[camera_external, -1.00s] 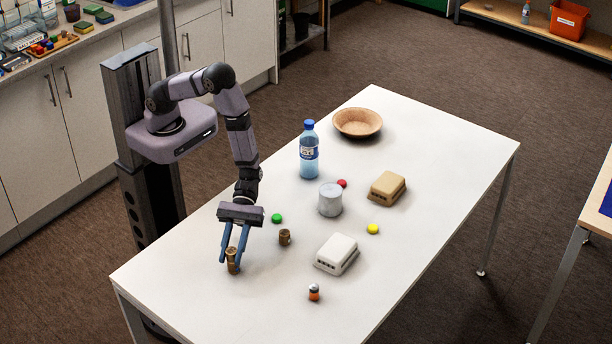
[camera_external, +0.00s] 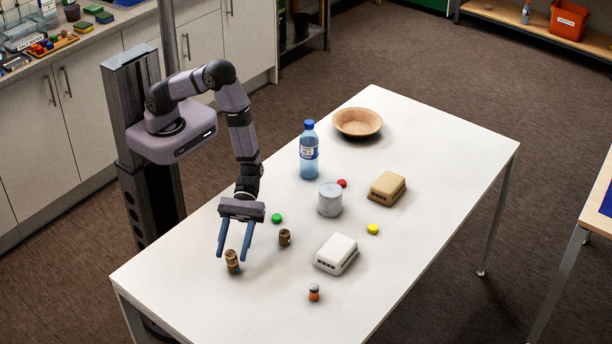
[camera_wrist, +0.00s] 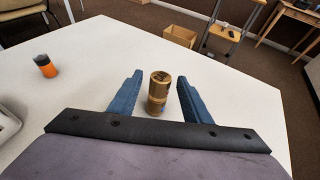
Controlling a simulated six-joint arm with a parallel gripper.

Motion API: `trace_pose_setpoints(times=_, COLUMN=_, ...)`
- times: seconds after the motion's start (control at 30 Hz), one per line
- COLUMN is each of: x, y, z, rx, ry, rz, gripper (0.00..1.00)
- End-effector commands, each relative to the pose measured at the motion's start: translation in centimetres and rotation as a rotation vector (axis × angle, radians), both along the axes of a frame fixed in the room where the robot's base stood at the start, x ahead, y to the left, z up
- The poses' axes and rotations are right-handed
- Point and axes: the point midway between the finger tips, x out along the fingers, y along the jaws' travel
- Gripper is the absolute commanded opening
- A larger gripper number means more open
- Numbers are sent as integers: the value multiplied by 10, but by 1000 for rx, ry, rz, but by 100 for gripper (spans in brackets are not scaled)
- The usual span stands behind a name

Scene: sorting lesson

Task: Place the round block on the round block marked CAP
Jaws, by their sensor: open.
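Two brown round blocks stand one on the other near the table's front left, the upper block (camera_external: 232,256) on the lower block (camera_external: 233,268). In the wrist view the upper block (camera_wrist: 160,80) rests on the lower block (camera_wrist: 156,103), roughly aligned. Dark marks show on them, but I cannot read CAP. Another small brown round block (camera_external: 285,237) stands apart to the right. My gripper (camera_external: 234,254) is open and empty, its fingers above and around the stack, apparently not touching it. In the wrist view my gripper (camera_wrist: 160,76) has one finger on each side of the stack.
An orange block with a dark top (camera_external: 314,292), a white box (camera_external: 337,254), a tan box (camera_external: 387,188), a grey can (camera_external: 330,200), a bottle (camera_external: 309,152) and a bowl (camera_external: 358,123) stand on the white table (camera_external: 440,150). Green, red and yellow discs lie among them.

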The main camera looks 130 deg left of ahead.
Motion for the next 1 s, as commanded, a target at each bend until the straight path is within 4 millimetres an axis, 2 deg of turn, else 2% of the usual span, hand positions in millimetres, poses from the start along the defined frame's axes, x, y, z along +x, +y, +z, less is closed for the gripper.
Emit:
trace_pose_setpoints(times=0.3, x=-23, y=48, z=20, rx=0, ry=-1, rz=5, gripper=44)
trace_pose_setpoints(times=0.5, x=-36, y=73, z=32, rx=1, ry=-1, rz=4, gripper=44)
trace_pose_setpoints(times=0.73, x=-44, y=86, z=39, rx=1, ry=1, rz=1, gripper=44)
trace_pose_setpoints(times=1.0, x=-53, y=82, z=42, rx=25, ry=-9, rz=-45, gripper=44)
